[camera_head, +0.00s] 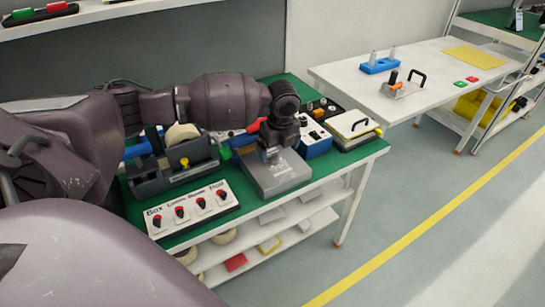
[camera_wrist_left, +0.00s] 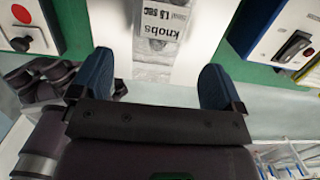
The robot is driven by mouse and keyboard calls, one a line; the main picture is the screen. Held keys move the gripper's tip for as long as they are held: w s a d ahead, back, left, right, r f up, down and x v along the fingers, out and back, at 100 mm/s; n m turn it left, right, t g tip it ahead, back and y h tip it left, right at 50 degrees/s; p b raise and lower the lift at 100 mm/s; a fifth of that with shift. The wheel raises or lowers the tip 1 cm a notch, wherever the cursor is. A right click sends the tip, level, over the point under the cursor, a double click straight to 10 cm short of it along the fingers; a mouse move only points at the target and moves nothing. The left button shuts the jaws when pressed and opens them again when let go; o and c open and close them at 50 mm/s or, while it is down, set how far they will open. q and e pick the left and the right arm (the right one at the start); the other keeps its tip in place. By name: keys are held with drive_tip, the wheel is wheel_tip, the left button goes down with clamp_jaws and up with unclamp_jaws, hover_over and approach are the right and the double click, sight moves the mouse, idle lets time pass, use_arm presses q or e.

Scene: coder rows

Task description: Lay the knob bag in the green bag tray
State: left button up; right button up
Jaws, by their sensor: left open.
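The knob bag (camera_wrist_left: 158,32) is a clear bag with a white label reading "knobs", upside down in the left wrist view. It lies on a light grey surface. In the head view this seems to be the grey flat-topped box (camera_head: 285,182) on the bench. My left gripper (camera_wrist_left: 157,64) is open, with one blue fingertip on each side of the bag's line; contact cannot be told. In the head view my left gripper (camera_head: 270,155) points down over the grey box and mostly hides the bag. I cannot single out the green bag tray. My right gripper is out of view.
A switch panel (camera_head: 192,208) with red knobs stands front left of the grey box. A dark tape holder (camera_head: 172,168) is left, a blue-sided box (camera_head: 314,138) and a white-lidded case (camera_head: 352,128) right. A white table (camera_head: 430,75) stands beyond, with floor between.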

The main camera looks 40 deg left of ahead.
sight(275, 158)
use_arm(q)
drive_tip(key=f, duration=0.3)
drive_tip(key=f+b, duration=0.1)
drive_tip(key=shift+a+f, duration=0.25)
drive_tip(key=shift+a, duration=0.15)
drive_tip(key=shift+r, duration=0.1)
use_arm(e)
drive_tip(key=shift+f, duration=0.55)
use_arm(q)
drive_tip(key=c, duration=1)
drive_tip(key=shift+r, duration=0.1)
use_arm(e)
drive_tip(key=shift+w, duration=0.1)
